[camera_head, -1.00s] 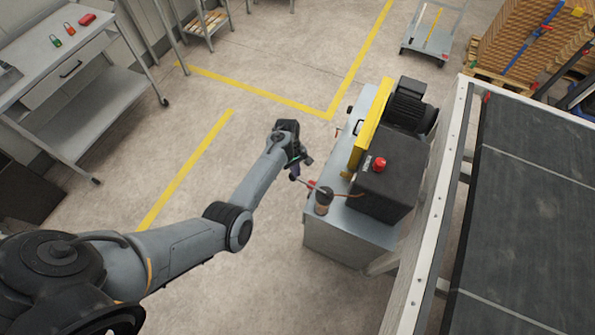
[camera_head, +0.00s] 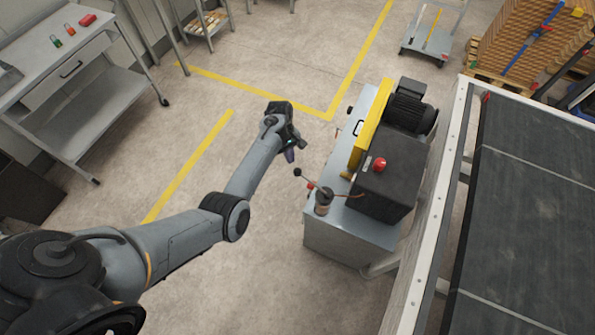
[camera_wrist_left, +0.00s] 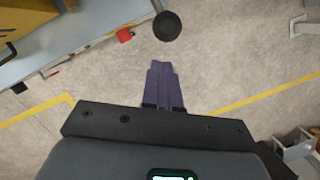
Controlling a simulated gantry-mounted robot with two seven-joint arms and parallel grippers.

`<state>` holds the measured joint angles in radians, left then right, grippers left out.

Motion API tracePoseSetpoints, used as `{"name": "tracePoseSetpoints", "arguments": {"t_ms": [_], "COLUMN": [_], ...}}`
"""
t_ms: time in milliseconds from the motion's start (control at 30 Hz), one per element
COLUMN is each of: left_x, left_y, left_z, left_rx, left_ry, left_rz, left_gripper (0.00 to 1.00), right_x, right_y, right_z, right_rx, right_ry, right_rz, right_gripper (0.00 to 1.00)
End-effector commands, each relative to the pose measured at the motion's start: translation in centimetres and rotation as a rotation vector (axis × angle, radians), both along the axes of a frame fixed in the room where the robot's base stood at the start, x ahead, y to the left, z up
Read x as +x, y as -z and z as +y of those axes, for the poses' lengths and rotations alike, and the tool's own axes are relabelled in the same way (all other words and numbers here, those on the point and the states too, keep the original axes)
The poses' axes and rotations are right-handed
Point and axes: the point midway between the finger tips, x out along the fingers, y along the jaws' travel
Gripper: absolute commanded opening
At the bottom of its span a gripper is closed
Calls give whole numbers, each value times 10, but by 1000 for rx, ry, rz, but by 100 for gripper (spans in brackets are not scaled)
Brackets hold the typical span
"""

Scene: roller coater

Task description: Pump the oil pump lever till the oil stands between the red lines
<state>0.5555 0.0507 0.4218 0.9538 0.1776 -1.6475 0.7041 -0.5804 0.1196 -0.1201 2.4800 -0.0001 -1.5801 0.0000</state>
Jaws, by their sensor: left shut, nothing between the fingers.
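The oil pump (camera_head: 323,202) is a small brownish cylinder on the front corner of the grey machine cabinet (camera_head: 345,236). Its thin lever ends in a black ball knob (camera_head: 297,172) that sticks out to the left. My left gripper (camera_head: 290,155) is shut and empty, above and to the left of the knob and apart from it. In the left wrist view the shut purple fingers (camera_wrist_left: 163,85) point toward a round black knob (camera_wrist_left: 167,26), with a gap between them. The oil level and red lines cannot be made out. My right gripper is not in view.
A black box with a red button (camera_head: 379,164), a yellow guard (camera_head: 370,130) and a motor (camera_head: 409,106) stand on the cabinet. A conveyor (camera_head: 530,200) runs along the right. A workbench (camera_head: 75,70) stands at the upper left. The floor between is clear.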

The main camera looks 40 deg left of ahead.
Motion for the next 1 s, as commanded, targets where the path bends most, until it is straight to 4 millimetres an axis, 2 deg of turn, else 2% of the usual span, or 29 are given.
{"name": "tracePoseSetpoints", "arguments": {"t_ms": [200, 400, 600, 1000], "left_x": [4, 6, 6, 6], "left_y": [-37, -61, -70, -70], "left_z": [11, 16, 18, 18], "left_rx": [3, 3, 1, 1], "left_ry": [-1, 0, 0, 0], "left_rz": [-4, -4, -4, -2], "left_gripper": [0, 0, 0, 0], "right_x": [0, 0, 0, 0], "right_y": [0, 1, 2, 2], "right_z": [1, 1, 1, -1], "right_rx": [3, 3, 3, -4], "right_ry": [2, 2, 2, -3], "right_rz": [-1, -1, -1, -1], "right_gripper": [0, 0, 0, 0]}}
